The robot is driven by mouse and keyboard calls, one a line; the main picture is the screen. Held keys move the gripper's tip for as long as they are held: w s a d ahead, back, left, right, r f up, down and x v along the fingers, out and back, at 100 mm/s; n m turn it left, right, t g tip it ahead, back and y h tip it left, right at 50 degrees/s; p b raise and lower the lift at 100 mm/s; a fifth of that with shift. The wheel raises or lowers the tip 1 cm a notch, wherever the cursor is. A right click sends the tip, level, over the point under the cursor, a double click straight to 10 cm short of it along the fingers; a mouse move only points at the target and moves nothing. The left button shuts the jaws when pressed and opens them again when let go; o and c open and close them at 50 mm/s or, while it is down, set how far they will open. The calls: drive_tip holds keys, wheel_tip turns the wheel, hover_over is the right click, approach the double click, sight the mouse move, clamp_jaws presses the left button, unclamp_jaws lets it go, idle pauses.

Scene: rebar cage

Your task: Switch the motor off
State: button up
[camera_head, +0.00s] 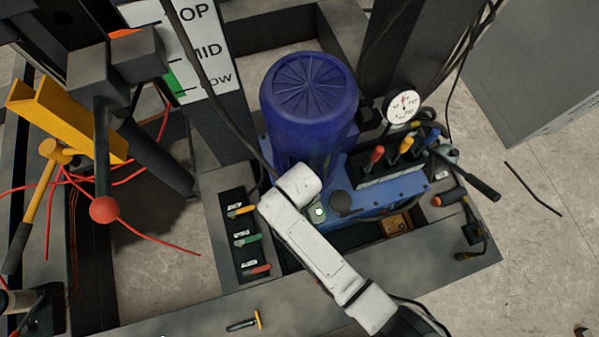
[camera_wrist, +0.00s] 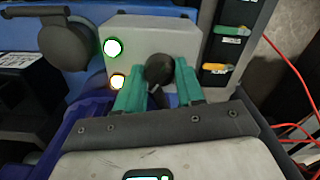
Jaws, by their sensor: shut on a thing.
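The blue motor (camera_head: 310,95) stands upright in the middle of the head view. In the wrist view a grey control box (camera_wrist: 150,35) carries a round black knob (camera_wrist: 159,68), a lit lamp with a green ring (camera_wrist: 113,48) and a lit lamp with an orange ring (camera_wrist: 118,81). My gripper (camera_wrist: 158,86) has its teal fingers on either side of the knob and is shut on it. In the head view my white arm hides the gripper and most of the box; a green-ringed lamp (camera_head: 319,211) shows beside the arm.
A rack with colored handles (camera_head: 245,240) stands left of my arm. A black valve block with red, orange and blue handles (camera_head: 390,160) and a dial gauge (camera_head: 402,106) stand to the right. A yellow-handled hammer (camera_head: 45,190) and red cables are at the left. Floor at the right is mostly clear.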

drive_tip(key=n+p, duration=0.2)
drive_tip(key=n, duration=0.1)
drive_tip(key=shift+r+n, duration=0.1)
drive_tip(key=shift+n, duration=0.3)
drive_tip(key=n+p, duration=0.1)
drive_tip(key=n, duration=0.2)
drive_tip(key=shift+n, duration=0.3)
drive_tip(key=n+p, duration=0.1)
drive_tip(key=n, duration=0.2)
drive_tip(key=shift+n+p, duration=0.85)
drive_tip(key=shift+n, duration=1.55)
drive_tip(key=o, duration=1)
drive_tip(key=shift+o, duration=0.2)
wheel_tip(320, 180, up, 10)
drive_tip(key=p, duration=0.1)
drive_tip(key=shift+r, duration=0.25)
